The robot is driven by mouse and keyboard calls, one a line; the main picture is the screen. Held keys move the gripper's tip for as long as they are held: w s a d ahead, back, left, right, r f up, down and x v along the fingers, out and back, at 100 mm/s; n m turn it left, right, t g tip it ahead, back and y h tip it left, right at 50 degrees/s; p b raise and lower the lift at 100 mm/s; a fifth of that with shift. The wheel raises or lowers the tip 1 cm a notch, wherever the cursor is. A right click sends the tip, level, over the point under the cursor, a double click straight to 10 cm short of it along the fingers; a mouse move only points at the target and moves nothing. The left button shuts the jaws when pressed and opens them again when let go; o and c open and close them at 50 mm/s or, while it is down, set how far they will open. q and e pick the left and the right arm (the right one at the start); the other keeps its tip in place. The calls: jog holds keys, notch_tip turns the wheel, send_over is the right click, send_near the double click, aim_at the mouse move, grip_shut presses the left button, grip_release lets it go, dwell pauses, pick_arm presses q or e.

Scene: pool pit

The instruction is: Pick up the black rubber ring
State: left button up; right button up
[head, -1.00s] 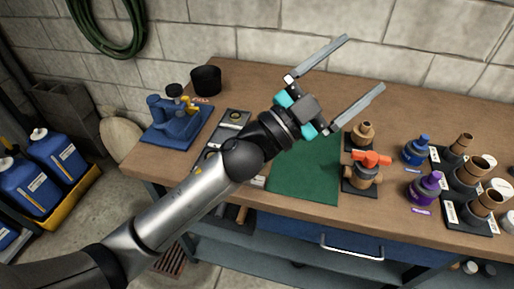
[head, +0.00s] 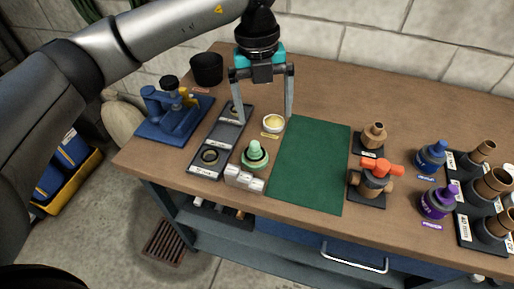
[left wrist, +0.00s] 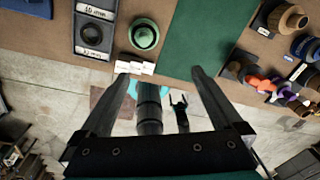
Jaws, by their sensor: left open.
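A dark tray (head: 193,167) lies on the bench with two recesses. A black ring (head: 209,156) sits in the near recess, and a ring also shows in the far recess (head: 235,109), partly behind my left finger. In the left wrist view one ring (left wrist: 90,35) shows in the tray at upper left. My left gripper (head: 265,120) points down, open and empty, above the bench to the right of the tray's far end. Its two fingers also show in the left wrist view (left wrist: 159,72). I cannot make out my right gripper.
A green fitting (head: 255,156) and white blocks (head: 244,178) stand right of the tray. A white dish (head: 273,123) is near my fingertips. A blue vise-like tool (head: 172,110) and black cup (head: 207,68) are left. The green mat (head: 309,170) is clear; valves (head: 372,180) stand right.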

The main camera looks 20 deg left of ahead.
aim_at(254, 143)
pick_arm(q)
jog(key=shift+n+y, duration=0.3)
jog(key=shift+y, duration=0.3)
jog(key=f, duration=0.2)
jog(key=a+f, duration=0.1)
jog(key=f, duration=0.2)
jog(key=a+f+b, duration=0.1)
jog(key=f, duration=0.2)
jog(key=shift+w+a+f, duration=0.25)
jog(key=shift+w, duration=0.1)
jog(key=shift+w+d+f+b, duration=0.1)
jog(key=shift+f+b, duration=0.1)
jog(key=shift+f, duration=1.3)
jog(key=shift+w+f+b, duration=0.1)
jog(key=shift+f+b, duration=0.05)
jog(key=shift+f, duration=1.35)
jog(key=shift+c, duration=0.2)
jog(key=c, duration=1.5)
notch_tip(254, 143, up, 20)
jog(key=p, duration=0.2)
